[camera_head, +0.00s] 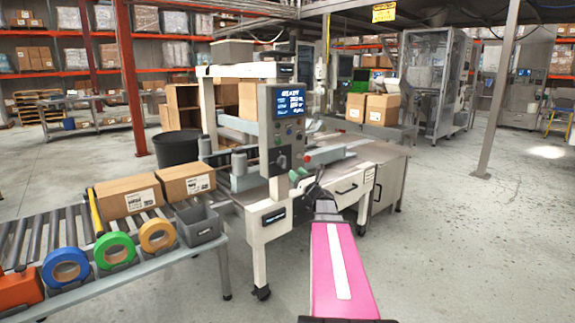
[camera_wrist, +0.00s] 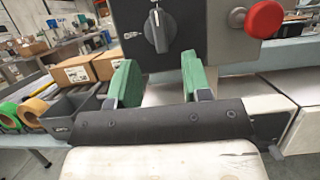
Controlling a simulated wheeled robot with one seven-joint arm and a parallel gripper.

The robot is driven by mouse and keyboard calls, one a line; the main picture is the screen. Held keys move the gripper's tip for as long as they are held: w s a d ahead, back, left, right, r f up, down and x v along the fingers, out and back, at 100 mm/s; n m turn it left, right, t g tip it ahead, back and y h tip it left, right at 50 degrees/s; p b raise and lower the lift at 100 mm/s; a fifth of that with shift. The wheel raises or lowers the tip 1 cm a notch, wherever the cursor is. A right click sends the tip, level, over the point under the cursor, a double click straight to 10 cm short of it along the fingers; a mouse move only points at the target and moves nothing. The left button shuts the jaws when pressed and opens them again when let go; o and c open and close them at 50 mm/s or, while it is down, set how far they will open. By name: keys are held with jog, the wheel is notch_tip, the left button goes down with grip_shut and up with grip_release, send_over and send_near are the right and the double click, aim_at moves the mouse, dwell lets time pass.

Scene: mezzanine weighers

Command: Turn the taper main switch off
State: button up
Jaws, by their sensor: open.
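The taper (camera_head: 257,207) is a white machine with a grey control panel (camera_head: 269,120) and a lit blue screen. A dark rotary main switch (camera_head: 281,161) is on the lower panel. In the wrist view the switch (camera_wrist: 157,31) has a grey handle, close to upright, with small white marks to its left. A red round button (camera_wrist: 264,19) is to its right; it also shows in the head view (camera_head: 307,157). My gripper (camera_head: 303,178) is open and empty in front of the panel. Its green fingers, in the wrist view (camera_wrist: 159,68), are apart, below the switch and not gripping it.
A roller conveyor (camera_head: 60,218) with two cartons (camera_head: 130,197), several tape rolls (camera_head: 115,250) and a grey bin (camera_head: 198,225) are at left. A black barrel (camera_head: 177,148) stands behind. Open floor is at right, with a post (camera_head: 497,90).

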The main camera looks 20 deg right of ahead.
aim_at(285, 163)
jog(key=x, duration=0.8)
grip_shut()
